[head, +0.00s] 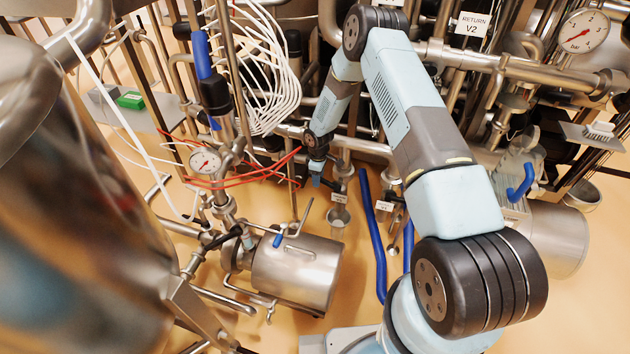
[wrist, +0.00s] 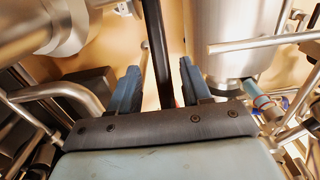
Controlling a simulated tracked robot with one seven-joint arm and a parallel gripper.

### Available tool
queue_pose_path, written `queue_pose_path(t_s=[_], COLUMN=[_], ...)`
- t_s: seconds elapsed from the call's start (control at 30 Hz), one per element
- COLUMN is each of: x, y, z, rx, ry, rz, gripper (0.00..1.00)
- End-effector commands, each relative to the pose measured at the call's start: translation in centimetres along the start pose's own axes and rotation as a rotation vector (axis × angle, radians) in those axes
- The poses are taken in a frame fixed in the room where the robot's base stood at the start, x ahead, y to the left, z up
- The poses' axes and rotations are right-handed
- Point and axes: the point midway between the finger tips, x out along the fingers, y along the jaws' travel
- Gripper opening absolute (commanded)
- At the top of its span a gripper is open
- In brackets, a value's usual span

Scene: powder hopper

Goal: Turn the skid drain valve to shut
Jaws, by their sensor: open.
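My gripper (wrist: 160,67) is open, with its two blue fingers apart in the wrist view. A dark bar (wrist: 155,50) runs lengthwise between the fingers. I cannot tell whether it is the valve's handle or whether either finger touches it. In the head view my gripper (head: 317,181) is small and points down among the pipes, left of centre. Small white tags (head: 384,206) hang on the pipework just right of it, too small to read. I cannot single out the skid drain valve or its handle position with certainty.
A steel cylinder (head: 298,272) lies below my gripper. Blue hoses (head: 374,235) hang to its right. Red cables (head: 255,175) and a pressure gauge (head: 205,161) are on the left. A large steel vessel (head: 75,215) fills the left edge. Pipes crowd the gripper closely.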

Motion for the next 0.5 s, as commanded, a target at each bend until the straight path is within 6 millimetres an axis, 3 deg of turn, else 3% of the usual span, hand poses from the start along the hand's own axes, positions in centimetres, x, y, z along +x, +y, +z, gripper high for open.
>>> queue_pose_path(t_s=[0.2,0.5], x=[1.6,1.9], y=[-0.1,-0.1], z=[0.0,0.0], rx=[0.000,0.000], ry=[-0.001,-0.001], rz=[-0.001,0.000], gripper=[0.48,0.48])
